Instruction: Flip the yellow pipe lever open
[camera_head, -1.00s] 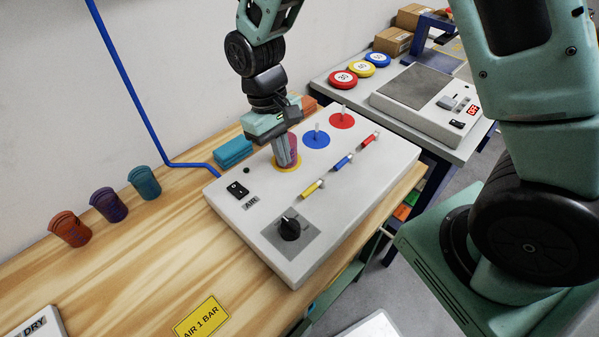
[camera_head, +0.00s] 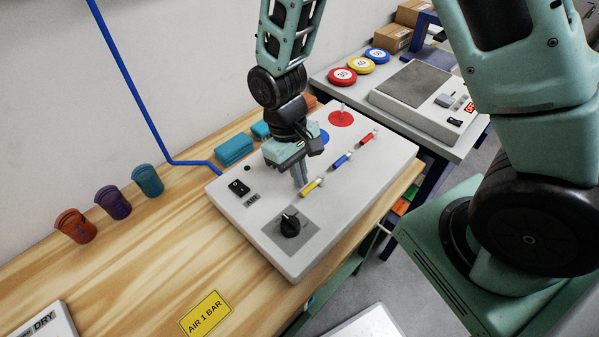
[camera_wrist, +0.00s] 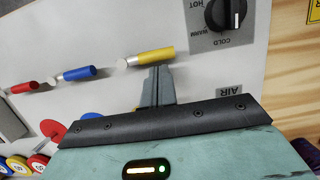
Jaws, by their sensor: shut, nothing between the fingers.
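The yellow pipe lever (camera_head: 313,187) lies on the top of the white panel (camera_head: 345,205), its pale end toward the blue lever. In the wrist view the yellow lever (camera_wrist: 153,56) lies just beyond my fingertips. My gripper (camera_head: 301,184) points down at the panel beside the yellow lever, on its left in the head view. Its fingers are together and empty, and they show in the wrist view (camera_wrist: 158,72). They seem very close to the lever; I cannot tell whether they touch it. The yellow disc is hidden behind my gripper.
A blue lever (camera_head: 342,160) and a red lever (camera_head: 368,137) continue the row. A black knob (camera_head: 290,226) sits in front. A red disc (camera_head: 341,118) with a peg stands behind. Several cups, including an orange one (camera_head: 76,226), stand left on the wooden table.

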